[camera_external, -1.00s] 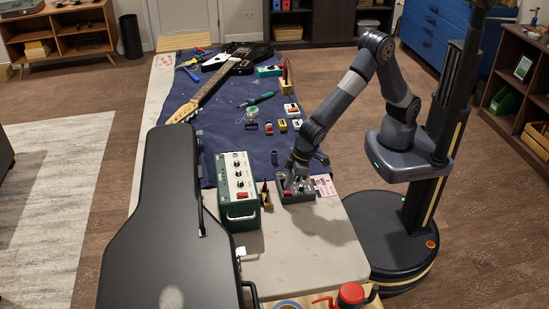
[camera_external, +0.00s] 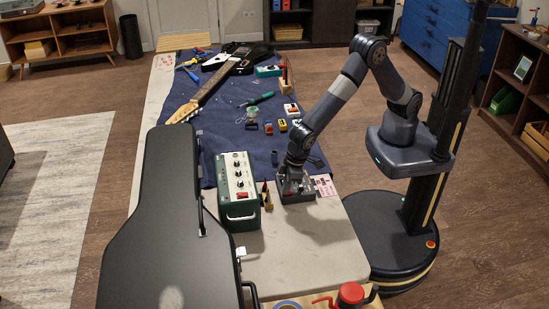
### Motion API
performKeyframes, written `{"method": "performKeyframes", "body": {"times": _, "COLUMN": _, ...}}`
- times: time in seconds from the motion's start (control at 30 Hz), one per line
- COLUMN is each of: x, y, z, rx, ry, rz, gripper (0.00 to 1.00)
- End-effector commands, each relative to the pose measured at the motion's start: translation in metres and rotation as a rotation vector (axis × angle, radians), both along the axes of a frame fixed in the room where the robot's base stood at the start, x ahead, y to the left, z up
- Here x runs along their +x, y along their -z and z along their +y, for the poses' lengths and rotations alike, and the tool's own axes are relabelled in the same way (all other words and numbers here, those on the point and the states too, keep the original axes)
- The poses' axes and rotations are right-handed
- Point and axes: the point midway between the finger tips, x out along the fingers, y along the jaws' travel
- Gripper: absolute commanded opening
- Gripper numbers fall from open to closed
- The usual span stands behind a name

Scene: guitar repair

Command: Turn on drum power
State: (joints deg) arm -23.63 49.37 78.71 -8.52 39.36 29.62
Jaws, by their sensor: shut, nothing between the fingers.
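A small dark grey box (camera_external: 307,197) lies on the pale table, just right of the green amplifier; I take it to be the drum unit, but its controls are too small and too covered to read. My gripper (camera_external: 291,192) is shut and empty, pointing down at the box's left part. I cannot tell whether the fingertips touch it. The gripper hides much of the box's top, and no power switch or light can be made out.
The green amplifier (camera_external: 237,192) stands close on the left, with small tools (camera_external: 266,197) between it and the box. A black guitar case (camera_external: 158,225) lies further left. A pink-printed card (camera_external: 325,186) lies right of the box. The table's front right is clear.

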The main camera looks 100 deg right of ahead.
Motion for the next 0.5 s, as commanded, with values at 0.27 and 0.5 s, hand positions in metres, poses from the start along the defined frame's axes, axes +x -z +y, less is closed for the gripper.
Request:
{"method": "performKeyframes", "body": {"times": 0.27, "x": -0.009, "y": 0.011, "z": -0.001, "rx": -0.008, "ry": -0.001, "rz": 0.017, "gripper": 0.00}}
{"method": "performKeyframes", "body": {"times": 0.5, "x": -0.021, "y": 0.012, "z": -0.001, "rx": -0.009, "ry": -0.001, "rz": 0.022, "gripper": 0.00}}
